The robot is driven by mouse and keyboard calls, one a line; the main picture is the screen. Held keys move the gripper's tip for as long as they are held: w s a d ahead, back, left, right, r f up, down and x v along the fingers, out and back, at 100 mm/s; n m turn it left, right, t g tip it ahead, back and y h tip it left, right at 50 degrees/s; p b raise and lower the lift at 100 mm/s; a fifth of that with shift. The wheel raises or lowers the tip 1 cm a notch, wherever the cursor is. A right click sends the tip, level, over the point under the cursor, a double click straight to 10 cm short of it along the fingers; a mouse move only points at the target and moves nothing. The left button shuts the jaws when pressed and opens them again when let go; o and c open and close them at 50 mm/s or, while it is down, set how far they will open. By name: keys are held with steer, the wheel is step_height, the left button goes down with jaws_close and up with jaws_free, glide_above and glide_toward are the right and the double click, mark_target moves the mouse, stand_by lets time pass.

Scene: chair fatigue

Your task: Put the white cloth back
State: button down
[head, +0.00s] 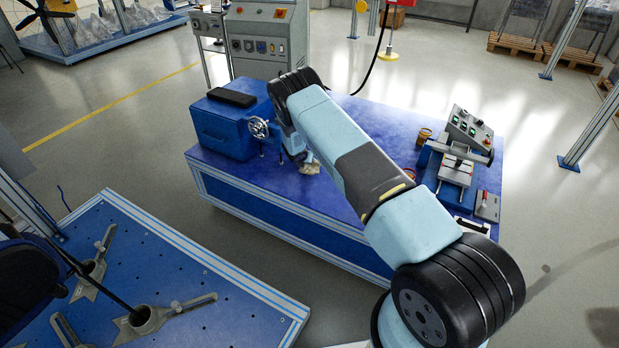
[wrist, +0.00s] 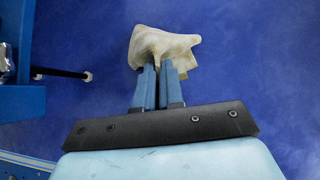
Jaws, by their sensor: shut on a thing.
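The white cloth (wrist: 160,45) is crumpled and cream-coloured, pinched between the fingertips of my gripper (wrist: 159,72) in the wrist view. Blue surface shows behind the cloth; I cannot tell whether the cloth touches it. In the head view a small part of the cloth (head: 311,166) shows beside my arm, over the blue bench (head: 270,190) near its front edge. My gripper is mostly hidden by my own arm there.
A blue box (head: 225,128) with a black pad on top and a handwheel (head: 258,127) stands left of my gripper. A control panel (head: 469,130) and a small press-like device (head: 456,170) stand at the bench's right. A perforated blue platform (head: 190,270) is in front.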

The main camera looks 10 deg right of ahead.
steer(key=shift+s+d+f, duration=0.1)
steer(key=shift+s+f, duration=0.05)
steer(key=shift+s, duration=0.55)
steer(key=shift+s+d+f, duration=0.1)
steer(key=shift+s+f, duration=0.05)
steer(key=shift+s, duration=0.55)
steer(key=shift+s+d+f, duration=0.1)
steer(key=shift+s+f, duration=0.7)
steer(key=shift+s, duration=0.4)
steer(key=shift+s+d+f, duration=0.1)
steer(key=shift+s+f, duration=0.75)
steer(key=shift+s, duration=0.35)
steer(key=shift+s+d+f, duration=0.1)
steer(key=shift+s+f, duration=0.7)
steer(key=shift+s, duration=0.4)
steer(key=c, duration=0.9)
jaws_free()
